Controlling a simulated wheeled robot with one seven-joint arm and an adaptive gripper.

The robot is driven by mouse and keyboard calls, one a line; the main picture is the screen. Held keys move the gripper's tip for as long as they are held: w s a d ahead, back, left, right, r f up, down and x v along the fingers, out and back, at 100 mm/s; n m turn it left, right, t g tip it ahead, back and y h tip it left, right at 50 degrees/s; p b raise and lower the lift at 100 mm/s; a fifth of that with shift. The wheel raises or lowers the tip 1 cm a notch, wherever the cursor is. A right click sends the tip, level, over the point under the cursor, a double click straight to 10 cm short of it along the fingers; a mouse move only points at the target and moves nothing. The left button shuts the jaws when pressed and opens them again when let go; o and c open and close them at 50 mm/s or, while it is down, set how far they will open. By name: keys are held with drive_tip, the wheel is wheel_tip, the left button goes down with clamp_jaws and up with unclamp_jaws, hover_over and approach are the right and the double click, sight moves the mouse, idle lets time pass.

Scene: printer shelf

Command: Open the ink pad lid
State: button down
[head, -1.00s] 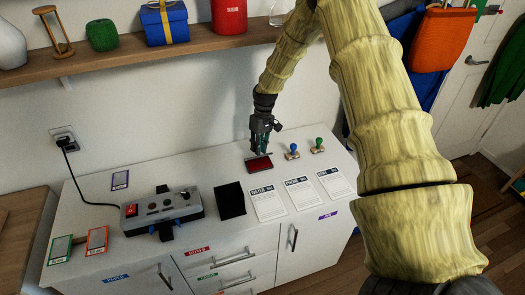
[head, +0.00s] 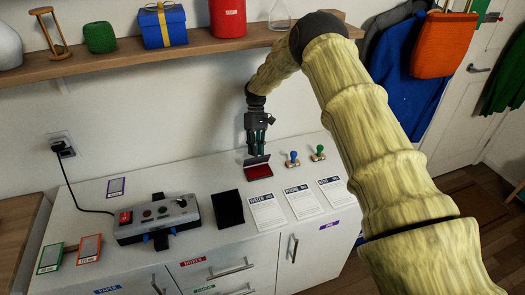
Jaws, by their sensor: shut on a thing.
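The ink pad (head: 260,172) is a small dark case with a red pad, lying on the white cabinet top near the wall. Its red surface is exposed. Its dark lid (head: 256,160) stands tilted up along the pad's far edge. My gripper (head: 257,154) points down above the far side of the pad, its fingers shut on the lid's edge. The exact contact is small and partly hidden by the fingers.
Blue-topped (head: 292,158) and green-topped (head: 318,153) stamps stand right of the pad. Several paper forms (head: 303,202) and a black sheet (head: 228,208) lie in front. A grey control box (head: 157,219) sits left. A wooden shelf (head: 130,60) runs above.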

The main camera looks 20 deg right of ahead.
idle(0.4)
drive_tip(key=c, duration=1.3)
unclamp_jaws()
drive_tip(key=shift+c, duration=0.2)
drive_tip(key=shift+s+d+r+p, duration=0.1)
drive_tip(key=shift+s+p, duration=0.05)
drive_tip(key=shift+p, duration=0.15)
